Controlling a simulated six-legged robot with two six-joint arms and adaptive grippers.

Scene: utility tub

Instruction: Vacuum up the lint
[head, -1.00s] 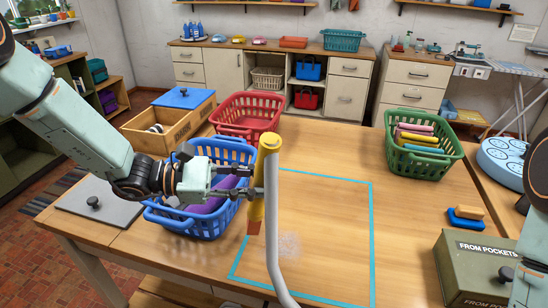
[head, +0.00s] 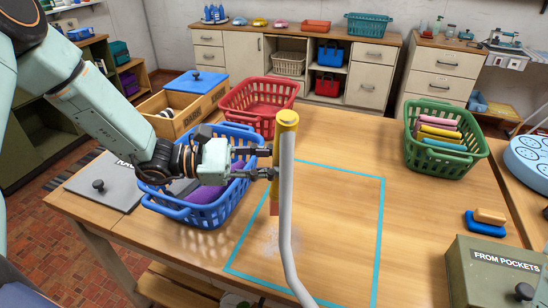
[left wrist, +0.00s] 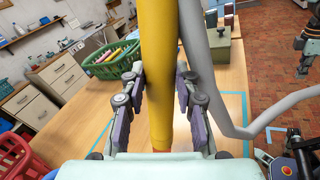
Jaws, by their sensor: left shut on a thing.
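My left gripper (head: 262,164) is shut on the yellow vacuum wand (head: 286,135), which stands nearly upright above the table. In the left wrist view the fingers are on both sides of the yellow tube (left wrist: 158,80). A grey hose (head: 287,215) runs from the wand's top down past the front table edge. The wand's reddish-brown nozzle (head: 274,207) is low, near the tabletop; whether it touches is unclear. A faint grey lint patch (head: 266,243) lies inside the teal outline, partly hidden by the hose. What looks like my right gripper (left wrist: 303,62) is at the left wrist view's right edge.
The teal outline (head: 378,235) marks mostly bare table. A blue basket (head: 185,212) with purple cloth stands left of the wand, close to my left arm.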

